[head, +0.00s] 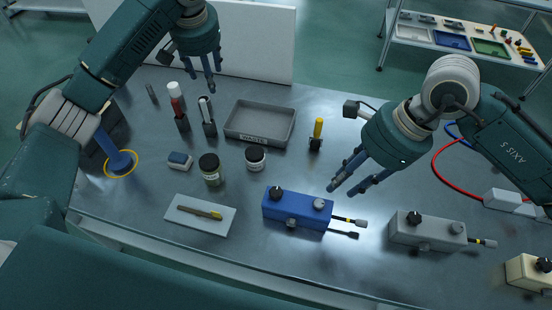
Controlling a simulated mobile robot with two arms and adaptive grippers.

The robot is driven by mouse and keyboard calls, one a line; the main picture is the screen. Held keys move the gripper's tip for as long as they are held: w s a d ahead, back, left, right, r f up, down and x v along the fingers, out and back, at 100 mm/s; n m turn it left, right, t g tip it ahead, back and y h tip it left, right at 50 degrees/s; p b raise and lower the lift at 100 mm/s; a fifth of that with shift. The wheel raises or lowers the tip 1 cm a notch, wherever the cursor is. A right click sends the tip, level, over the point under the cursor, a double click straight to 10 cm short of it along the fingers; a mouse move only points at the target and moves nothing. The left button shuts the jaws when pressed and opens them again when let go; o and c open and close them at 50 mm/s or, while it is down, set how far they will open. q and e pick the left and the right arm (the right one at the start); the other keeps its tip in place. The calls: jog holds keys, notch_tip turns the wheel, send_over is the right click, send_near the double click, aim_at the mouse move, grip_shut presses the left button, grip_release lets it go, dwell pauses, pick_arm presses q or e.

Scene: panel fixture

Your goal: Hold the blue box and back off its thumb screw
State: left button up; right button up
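The blue box (270,209) lies on the metal bench, right of centre. On its top are a black knob (276,192) and a grey knob (319,204). A small round metal part (291,223) sits on its front side, and a black-and-yellow lead with a grey tip (350,221) sticks out to the right. I cannot tell for sure which part is the thumb screw. My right gripper (342,190) is open, its fingers pointing down-left just above and behind the box's right end, apparently empty. My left gripper (212,85) is open and empty, high at the back left, away from the box.
A grey box (400,234) and a cream box (528,273) stand to the right. A grey tray (288,142), jars (211,175), upright tools (207,125) and a yellow-handled tool (317,132) stand behind. A white plate (183,224) lies left. A red hose (437,165) curves at right.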

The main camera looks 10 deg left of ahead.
pick_arm(q)
jog(key=s+d+f+m+g+h, duration=0.1)
jog(key=s+d+m, duration=0.1)
jog(key=s+d, duration=0.35)
jog(key=s+d+f+m+h, duration=0.1)
jog(key=s+d, duration=0.1)
jog(key=d, duration=0.7)
jog(key=m+g, duration=0.2)
jog(key=m, duration=0.2)
send_near(276, 192)
notch_tip(276, 192, down, 9)
jog(key=shift+w+d+r, duration=0.15)
jog(key=shift+r, duration=0.05)
